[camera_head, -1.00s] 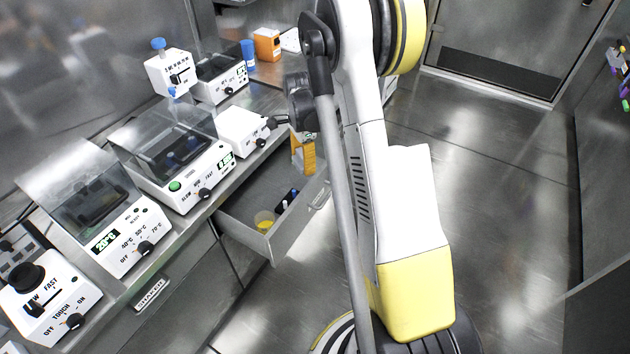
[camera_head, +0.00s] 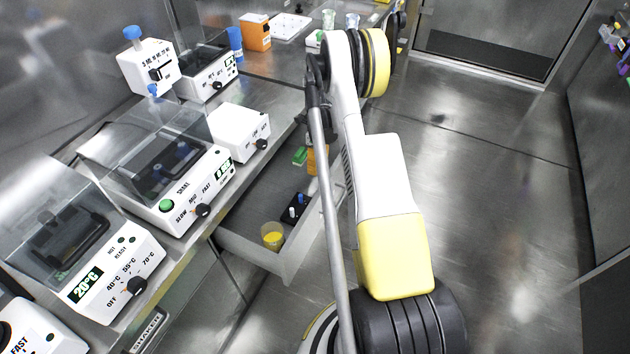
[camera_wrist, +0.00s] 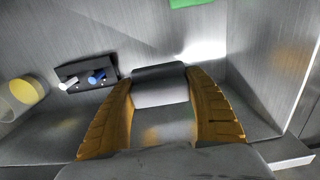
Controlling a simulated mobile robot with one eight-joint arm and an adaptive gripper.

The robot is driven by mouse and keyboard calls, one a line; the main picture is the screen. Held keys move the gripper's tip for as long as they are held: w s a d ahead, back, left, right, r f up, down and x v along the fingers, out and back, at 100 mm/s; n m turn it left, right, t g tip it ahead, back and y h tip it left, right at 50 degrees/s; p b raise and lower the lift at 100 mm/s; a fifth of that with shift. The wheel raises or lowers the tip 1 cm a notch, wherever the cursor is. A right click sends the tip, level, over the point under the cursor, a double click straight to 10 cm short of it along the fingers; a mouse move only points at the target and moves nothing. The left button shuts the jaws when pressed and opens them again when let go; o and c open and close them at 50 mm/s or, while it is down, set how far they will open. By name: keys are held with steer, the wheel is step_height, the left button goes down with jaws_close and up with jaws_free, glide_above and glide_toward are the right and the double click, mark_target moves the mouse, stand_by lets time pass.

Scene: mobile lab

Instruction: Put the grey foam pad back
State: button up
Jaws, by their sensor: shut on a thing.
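The grey foam pad (camera_wrist: 160,92) is between the two orange-brown fingers of my gripper (camera_wrist: 160,86) in the wrist view. My gripper is shut on it, and the pad is over the open grey drawer (camera_wrist: 60,132). I cannot tell whether the pad touches the drawer floor. In the head view, part of an orange finger of my gripper (camera_head: 317,160) shows at the drawer's far end. The pad is hidden there behind my arm.
The drawer holds a cup with yellow contents (camera_head: 272,235) and a black rack (camera_head: 293,207) with a white and a blue piece. A green block (camera_head: 300,156) is near my gripper. Lab devices, including a shaker (camera_head: 185,200), line the bench at left. Open floor lies at right.

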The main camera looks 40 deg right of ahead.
mark_target(318, 182)
step_height(318, 182, down, 8)
steer(key=b, duration=0.3)
steer(key=shift+f, duration=0.25)
steer(key=shift+r, duration=0.15)
steer(key=o, duration=1.1)
steer(key=shift+f, duration=0.2)
